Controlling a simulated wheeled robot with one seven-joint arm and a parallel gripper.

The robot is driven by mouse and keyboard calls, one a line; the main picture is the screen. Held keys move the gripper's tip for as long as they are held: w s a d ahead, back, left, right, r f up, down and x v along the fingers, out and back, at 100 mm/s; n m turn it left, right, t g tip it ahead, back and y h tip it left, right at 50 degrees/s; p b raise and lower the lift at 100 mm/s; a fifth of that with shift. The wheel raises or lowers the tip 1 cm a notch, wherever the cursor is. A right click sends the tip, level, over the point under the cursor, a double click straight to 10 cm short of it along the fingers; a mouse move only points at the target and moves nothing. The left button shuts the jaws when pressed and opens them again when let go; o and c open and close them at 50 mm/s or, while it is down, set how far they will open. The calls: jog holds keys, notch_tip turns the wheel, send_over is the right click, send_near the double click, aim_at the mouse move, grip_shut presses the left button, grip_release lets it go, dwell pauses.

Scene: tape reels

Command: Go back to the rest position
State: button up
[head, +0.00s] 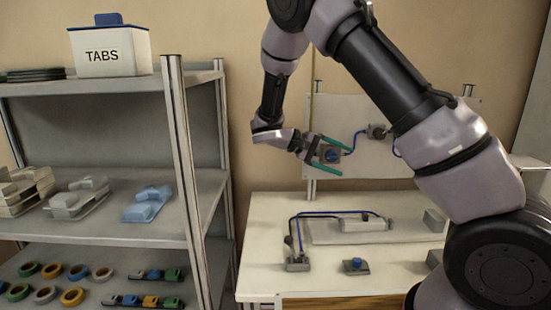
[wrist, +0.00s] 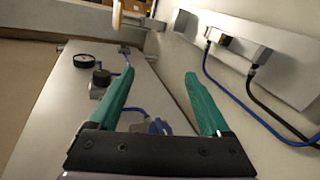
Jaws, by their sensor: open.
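My gripper (head: 327,157) is raised above the workbench, in front of the upright panel behind it. Its two green fingers are spread apart with nothing between them. My arm comes in from the right in the head view, bent high, with the forearm sloping down to the gripper.
The workbench (head: 262,215) holds a grey fixture with blue and black cables and a small blue-topped block (head: 355,266). A panel (head: 410,110) stands behind. The shelf rack (head: 90,238) at left carries tape reels (head: 72,297), trays and a TABS box (head: 110,52).

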jog(key=s+d+r+m+t+y, duration=0.3)
jog(key=s+r+y, duration=0.4)
jog(key=s+r, duration=0.3)
jog(key=s+d+r+m+t+y, duration=0.2)
jog(key=s+r+m+t+y, duration=0.1)
jog(key=s+r+y, duration=0.5)
jog(key=s+r+t, duration=0.1)
jog(key=s+r, duration=0.1)
jog(key=s, duration=0.1)
jog(key=shift+d, duration=0.4)
